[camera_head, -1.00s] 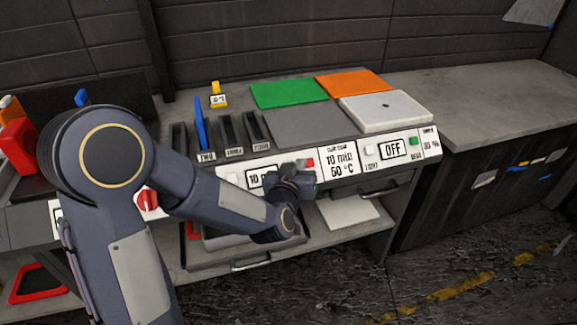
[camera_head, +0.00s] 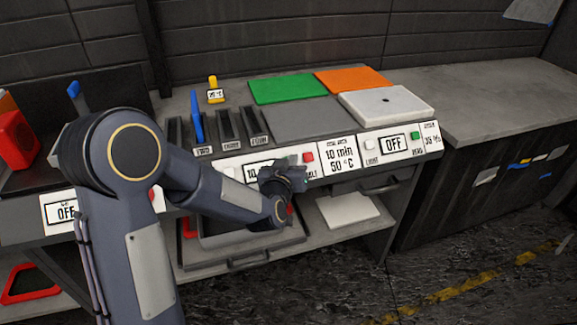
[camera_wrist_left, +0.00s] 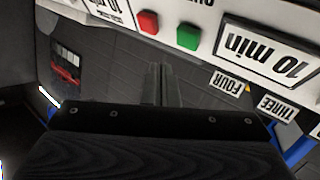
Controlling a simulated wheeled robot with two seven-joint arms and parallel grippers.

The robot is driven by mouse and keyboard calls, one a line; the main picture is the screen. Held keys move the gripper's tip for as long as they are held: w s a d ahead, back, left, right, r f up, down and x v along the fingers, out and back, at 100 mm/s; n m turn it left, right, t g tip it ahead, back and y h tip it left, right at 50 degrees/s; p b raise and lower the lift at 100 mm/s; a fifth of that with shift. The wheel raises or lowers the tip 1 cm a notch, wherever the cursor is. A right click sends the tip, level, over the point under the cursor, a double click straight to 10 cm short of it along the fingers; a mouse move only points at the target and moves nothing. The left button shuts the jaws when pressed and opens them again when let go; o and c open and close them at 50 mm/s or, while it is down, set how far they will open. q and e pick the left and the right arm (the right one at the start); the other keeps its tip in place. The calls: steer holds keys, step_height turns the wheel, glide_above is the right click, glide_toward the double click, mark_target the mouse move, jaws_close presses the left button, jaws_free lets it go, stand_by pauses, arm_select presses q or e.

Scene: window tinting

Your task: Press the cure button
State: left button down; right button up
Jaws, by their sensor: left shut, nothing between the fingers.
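The cure button is not clearly marked by a label I can read. In the left wrist view, a red button (camera_wrist_left: 148,22) and a green button (camera_wrist_left: 188,37) sit side by side near an upside-down "10 min" display (camera_wrist_left: 262,48). In the head view, the red button (camera_head: 308,157) shows just right of my left gripper (camera_head: 292,172), which hides the green one and part of the display. My left gripper is shut and empty in front of the panel. Whether it touches the panel I cannot tell. My right gripper is not in view.
Another panel with an "OFF" display (camera_head: 393,144) and a green button (camera_head: 415,135) is further right. Slots with "THREE" and "FOUR" labels, a green sheet (camera_head: 288,89), an orange sheet (camera_head: 352,80) and a white block (camera_head: 386,106) are above. An open shelf lies below.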

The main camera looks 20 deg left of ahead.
arm_select(q)
steer(key=shift+w+a+f+b, duration=0.45)
steer(key=shift+w+f+b, duration=0.15)
steer(key=shift+w+f, duration=0.15)
steer(key=shift+f, duration=0.1)
stand_by(1.5)
steer(key=shift+w+a+f+b, duration=0.2)
steer(key=shift+f+b, duration=0.05)
steer(key=shift+b, duration=0.3)
steer(key=shift+w+a+f+b, duration=0.15)
steer(key=shift+w+f+b, duration=0.15)
steer(key=shift+b, duration=0.2)
stand_by(0.4)
steer(key=shift+s, duration=0.1)
steer(key=shift+s+d+r+p, duration=0.35)
steer(key=shift+s+r, duration=0.1)
steer(key=shift+r, duration=0.15)
steer(key=shift+r, duration=0.1)
stand_by(0.3)
